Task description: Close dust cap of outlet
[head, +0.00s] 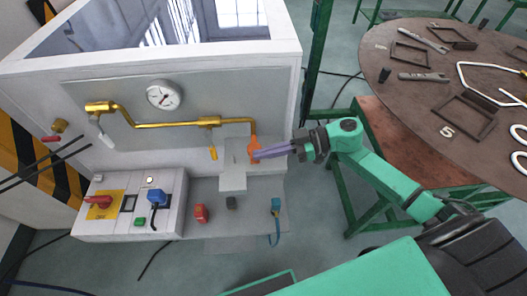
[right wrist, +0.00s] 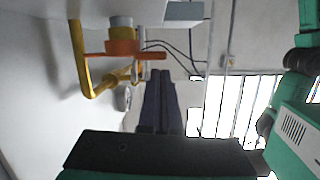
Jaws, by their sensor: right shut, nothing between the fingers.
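The outlet is at the right end of the brass pipe (head: 180,124) on the generator's front panel. An orange piece (head: 254,147) sits there, partly behind my fingers. In the right wrist view the orange piece (right wrist: 122,46) is a collar with a side tab, around a grey cylinder (right wrist: 120,22). I cannot tell whether the orange piece is the dust cap or how far it is closed. My right gripper (head: 258,155) is shut and empty, its purple fingertips close beside the orange piece; contact is unclear. Its fingers (right wrist: 158,88) also show in the wrist view. My left gripper is out of view.
A light grey plate (head: 233,176) stands just left of the outlet. A pressure gauge (head: 164,95) and yellow handle (head: 213,153) are near the pipe. A control box (head: 130,207) is lower left. A round table (head: 400,98) with tools stands at right.

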